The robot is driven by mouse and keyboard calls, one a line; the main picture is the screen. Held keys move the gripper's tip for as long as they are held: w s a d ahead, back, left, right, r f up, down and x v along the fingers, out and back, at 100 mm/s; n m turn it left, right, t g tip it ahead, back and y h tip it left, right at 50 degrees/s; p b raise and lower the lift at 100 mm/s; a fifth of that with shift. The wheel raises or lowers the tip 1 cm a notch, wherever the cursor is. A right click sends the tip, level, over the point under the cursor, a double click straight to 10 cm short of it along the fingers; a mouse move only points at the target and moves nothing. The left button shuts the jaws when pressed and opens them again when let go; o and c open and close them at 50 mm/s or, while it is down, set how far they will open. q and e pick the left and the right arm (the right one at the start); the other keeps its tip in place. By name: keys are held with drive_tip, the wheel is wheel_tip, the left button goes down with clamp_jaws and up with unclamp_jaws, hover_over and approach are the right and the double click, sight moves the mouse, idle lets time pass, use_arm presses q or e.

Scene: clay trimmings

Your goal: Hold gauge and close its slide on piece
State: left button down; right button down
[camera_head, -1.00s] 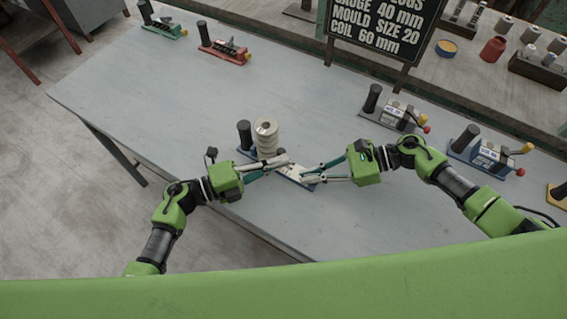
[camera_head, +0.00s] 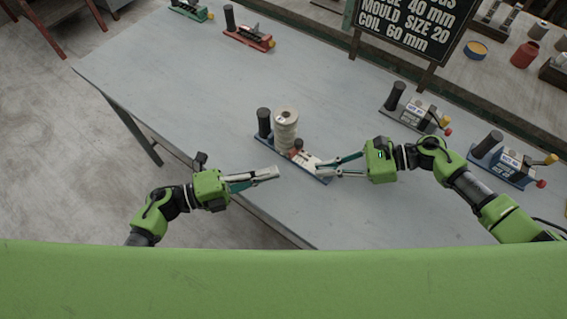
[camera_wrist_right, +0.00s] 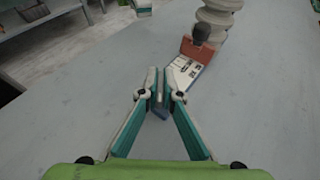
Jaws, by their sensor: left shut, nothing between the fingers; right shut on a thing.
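The gauge has a blue base (camera_head: 262,140), a black post (camera_head: 264,122) at its far end and a pale slide plate with a red jaw (camera_head: 297,152). A pale, ringed piece (camera_head: 286,135) stands upright on it between post and red jaw. The jaw looks close to the piece; contact cannot be told. My right gripper (camera_head: 318,169) is shut on the gauge's near end; in the right wrist view its fingertips (camera_wrist_right: 160,96) sit at the blue base end.
Other gauges stand on the grey table (camera_head: 190,90): a red one (camera_head: 250,38) and a green one (camera_head: 190,10) far left, a grey one (camera_head: 418,114) and a blue one (camera_head: 505,165) right. A sign (camera_head: 415,25) stands behind. The table's left part is clear.

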use_arm(q)
drive_tip(key=shift+s+a, duration=0.1)
drive_tip(key=shift+a, duration=0.15)
use_arm(e)
drive_tip(key=c, duration=2.2)
unclamp_jaws()
drive_tip(key=shift+o, duration=0.2)
